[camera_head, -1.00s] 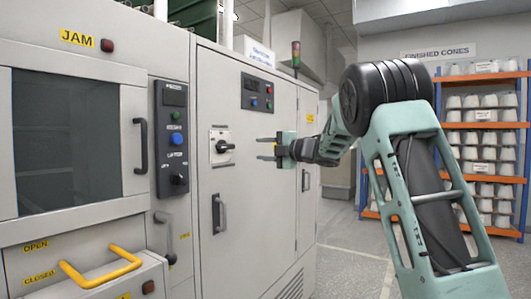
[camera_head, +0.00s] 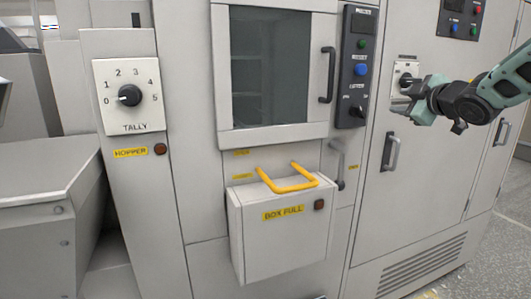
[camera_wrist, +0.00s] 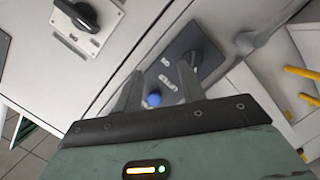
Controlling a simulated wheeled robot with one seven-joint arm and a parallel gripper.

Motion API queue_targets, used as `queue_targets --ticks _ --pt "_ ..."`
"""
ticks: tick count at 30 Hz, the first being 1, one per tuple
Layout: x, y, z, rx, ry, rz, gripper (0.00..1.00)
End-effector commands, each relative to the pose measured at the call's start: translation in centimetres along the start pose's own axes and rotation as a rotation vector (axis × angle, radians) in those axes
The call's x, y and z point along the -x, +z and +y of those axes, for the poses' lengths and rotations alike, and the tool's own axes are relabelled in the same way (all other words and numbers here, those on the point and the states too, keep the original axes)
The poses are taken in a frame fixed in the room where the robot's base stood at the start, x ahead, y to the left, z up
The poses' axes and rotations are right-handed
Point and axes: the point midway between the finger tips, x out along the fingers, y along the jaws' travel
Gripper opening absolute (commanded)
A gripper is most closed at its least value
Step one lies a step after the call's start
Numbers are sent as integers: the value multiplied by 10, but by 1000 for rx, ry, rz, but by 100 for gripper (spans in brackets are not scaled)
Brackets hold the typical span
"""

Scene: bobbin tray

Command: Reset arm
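My gripper (camera_head: 397,98) is at the right of the head view, in front of the cabinet and just below the black rotary switch (camera_head: 403,79). In the wrist view my gripper's two fingers (camera_wrist: 160,84) stand apart with nothing between them. Past them is the dark control panel (camera_wrist: 172,70) with its blue button (camera_wrist: 153,99). In the head view this panel (camera_head: 355,95) stands left of my gripper, with the blue button (camera_head: 361,69) and a dark lever. The gripper looks clear of the panel.
A box with a yellow handle (camera_head: 290,187) and a "BOX FULL" label juts out below the window (camera_head: 272,65). A tally dial (camera_head: 129,95) is at the left. A cabinet handle (camera_head: 391,152) is below my gripper. Floor shows at the lower right.

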Motion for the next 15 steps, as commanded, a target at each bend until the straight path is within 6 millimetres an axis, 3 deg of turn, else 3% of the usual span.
queue_targets --ticks 1,5,8,11,15 --pt "6 -25 -29 -87 -64 -41 40" --pt "33 -60 -113 -272 -238 -183 40" --pt "68 -82 -173 -368 -375 -298 40" --pt "113 -99 -228 -433 -511 -420 40" --pt "190 -113 -293 -474 -693 -605 40"
